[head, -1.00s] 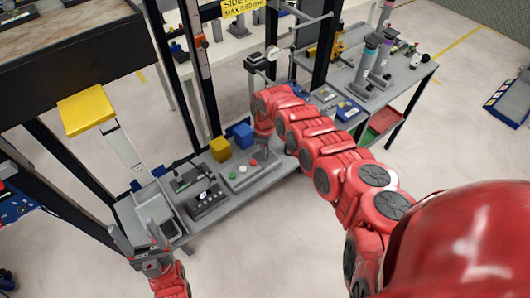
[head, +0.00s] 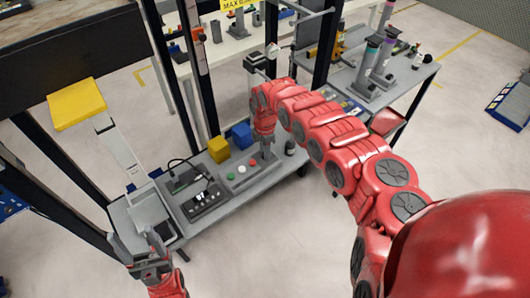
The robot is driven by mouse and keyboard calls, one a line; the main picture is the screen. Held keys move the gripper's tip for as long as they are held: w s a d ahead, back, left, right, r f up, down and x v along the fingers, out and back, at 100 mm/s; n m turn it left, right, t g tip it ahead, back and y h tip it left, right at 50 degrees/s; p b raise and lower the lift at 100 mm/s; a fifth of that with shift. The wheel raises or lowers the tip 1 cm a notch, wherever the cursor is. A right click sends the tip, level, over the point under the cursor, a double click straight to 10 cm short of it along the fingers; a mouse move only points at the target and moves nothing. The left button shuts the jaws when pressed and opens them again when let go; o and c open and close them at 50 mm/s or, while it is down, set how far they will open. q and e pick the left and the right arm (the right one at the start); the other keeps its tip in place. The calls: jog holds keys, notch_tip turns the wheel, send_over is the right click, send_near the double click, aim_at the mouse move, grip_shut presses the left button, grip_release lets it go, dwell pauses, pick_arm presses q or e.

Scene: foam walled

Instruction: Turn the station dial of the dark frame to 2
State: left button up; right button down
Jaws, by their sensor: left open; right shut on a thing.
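A grey control box (head: 240,179) with green, white and red round buttons sits on the grey shelf, between the posts of the dark frame (head: 198,70). My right gripper (head: 264,153) points down at the right end of this box, just past the red button. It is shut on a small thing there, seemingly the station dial. The fingers hide the dial, so its pointer and numbers cannot be read. My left gripper (head: 145,252) is open and empty, low at the left, in front of the shelf's left end.
A dark device with a cable (head: 205,196) stands left of the control box. Yellow (head: 218,149) and blue (head: 241,135) blocks stand behind it. A black knob-like piece (head: 290,146) is right of my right gripper. Floor in front is clear.

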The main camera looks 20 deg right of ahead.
dwell(0.4)
jog(key=c, duration=0.6)
grip_release()
notch_tip(320, 180, up, 17)
jog(key=b, duration=0.4)
jog(key=shift+r, duration=0.2)
